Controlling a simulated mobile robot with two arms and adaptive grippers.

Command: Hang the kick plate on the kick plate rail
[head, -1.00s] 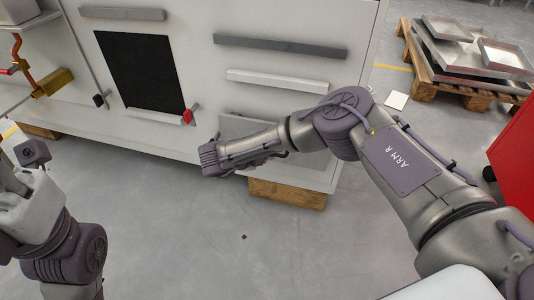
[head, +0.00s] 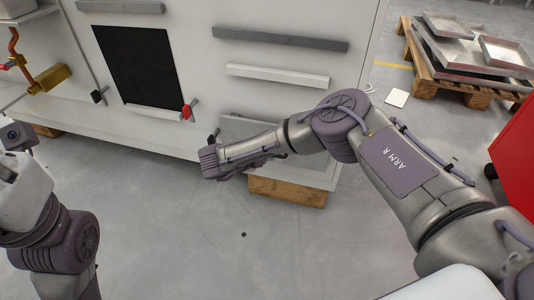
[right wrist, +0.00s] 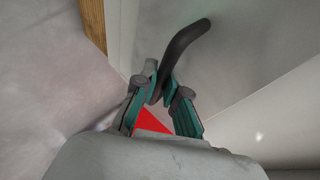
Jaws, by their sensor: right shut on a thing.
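In the right wrist view, my right gripper (right wrist: 160,84) is shut on a dark curved handle (right wrist: 186,42). The handle stands in front of a smooth grey surface, which looks like the kick plate (right wrist: 235,50). In the head view, a grey plate (head: 242,127), likely the kick plate, shows low on the white cabinet, partly covered by my right forearm. My right fingers are hidden there. Above it, a pale horizontal bar (head: 277,77) and a dark grey bar (head: 280,39) cross the cabinet front; I cannot tell which is the kick plate rail. My left gripper is out of view.
The white cabinet (head: 200,70) stands on wooden blocks (head: 287,191). A black panel (head: 141,66) and a red-tipped latch (head: 187,111) are on its front. A pallet (head: 440,68) with metal trays stands at right, near a red box (head: 517,150).

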